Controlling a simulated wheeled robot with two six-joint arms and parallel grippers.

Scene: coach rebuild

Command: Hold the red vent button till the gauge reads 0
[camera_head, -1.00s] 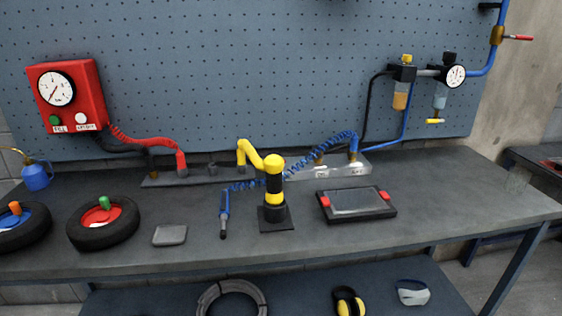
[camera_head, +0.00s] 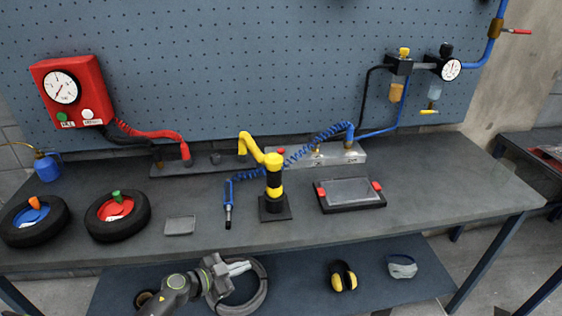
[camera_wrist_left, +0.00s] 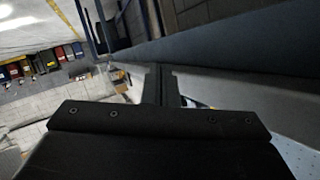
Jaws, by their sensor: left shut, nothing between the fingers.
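A red wall box with a round white gauge (camera_head: 61,87) hangs at the left of the pegboard. Below its dial are a green button (camera_head: 62,117) and a pale button (camera_head: 87,114); the dial is too small to read. A small red knob or button (camera_head: 281,152) shows at the left end of the metal block behind the yellow-and-black post; I cannot tell if it is the vent button. A second gauge (camera_head: 450,69) sits on the regulator at upper right. My left gripper (camera_head: 240,267) is shut and empty, low in front of the bench, far from these. Its fingers show in the left wrist view (camera_wrist_left: 165,85).
The bench (camera_head: 420,200) holds two small wheels (camera_head: 117,232), a grey pad (camera_head: 180,225), a blue air tool (camera_head: 228,205), the yellow-and-black post (camera_head: 274,185) and a tablet (camera_head: 350,205). The bench's right end is clear. A coiled hose (camera_head: 258,295) and yellow earmuffs (camera_head: 343,276) lie on the lower shelf.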

